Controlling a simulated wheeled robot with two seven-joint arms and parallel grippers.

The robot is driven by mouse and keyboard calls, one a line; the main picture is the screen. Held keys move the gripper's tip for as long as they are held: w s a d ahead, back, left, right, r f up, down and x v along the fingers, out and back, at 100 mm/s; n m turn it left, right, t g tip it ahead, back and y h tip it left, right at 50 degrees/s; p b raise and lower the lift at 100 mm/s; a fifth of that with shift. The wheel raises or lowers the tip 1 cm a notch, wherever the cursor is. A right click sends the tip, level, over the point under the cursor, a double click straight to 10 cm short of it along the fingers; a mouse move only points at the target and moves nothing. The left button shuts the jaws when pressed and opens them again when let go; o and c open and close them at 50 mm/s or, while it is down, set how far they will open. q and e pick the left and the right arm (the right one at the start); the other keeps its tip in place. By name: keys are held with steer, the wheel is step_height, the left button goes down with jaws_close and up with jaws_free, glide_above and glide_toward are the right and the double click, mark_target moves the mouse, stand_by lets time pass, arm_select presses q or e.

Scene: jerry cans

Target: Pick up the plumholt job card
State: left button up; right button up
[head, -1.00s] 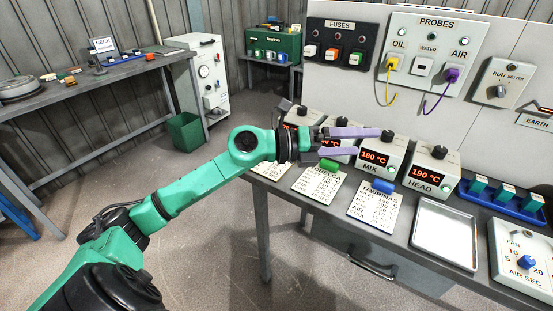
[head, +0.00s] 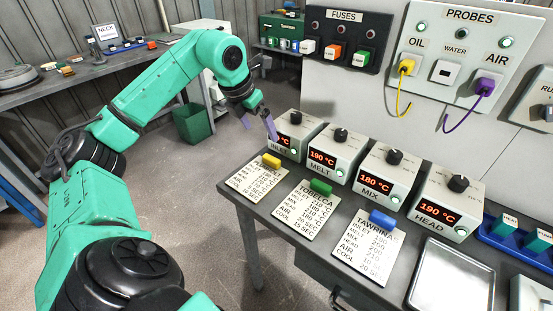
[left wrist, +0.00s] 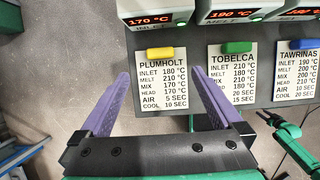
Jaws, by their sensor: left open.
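The plumholt job card (head: 256,182) is a pale printed card with a yellow block (head: 271,160) on its top edge. It lies at the left end of the bench, below the INLET box. In the left wrist view the card (left wrist: 164,85) reads PLUMHOLT, with the yellow block (left wrist: 160,54) uncovered. My left gripper (head: 258,129) is open and empty, its purple fingers above and behind the card in the head view. In the left wrist view the fingers (left wrist: 163,78) appear on either side of the card, apparently not touching it.
The TOBELCA card (head: 311,210) with a green block and the TAWRINAS card (head: 366,248) with a blue block lie to the right. A row of temperature boxes (head: 386,178) stands behind. A metal tray (head: 450,280) is at front right. A green bin (head: 193,124) stands on the floor.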

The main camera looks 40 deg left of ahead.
arm_select(q)
glide_toward(271, 158)
steer(key=f, duration=0.2)
steer(key=p+x, duration=0.1)
steer(key=x, duration=0.1)
steer(key=p+x, duration=0.1)
steer(key=x, duration=0.1)
steer(key=p+x, duration=0.1)
steer(key=x, duration=0.1)
steer(key=shift+w+f, duration=0.15)
steer(key=shift+w, duration=0.25)
steer(key=shift+w+a+f, duration=0.1)
steer(key=shift+f, duration=0.1)
steer(key=shift+r, duration=0.1)
steer(key=c, duration=1.3)
arm_select(e)
steer(key=s+r, duration=0.2)
steer(key=shift+s+d+r, duration=0.15)
steer(key=shift+s+r, duration=0.15)
steer(key=shift+r, duration=0.1)
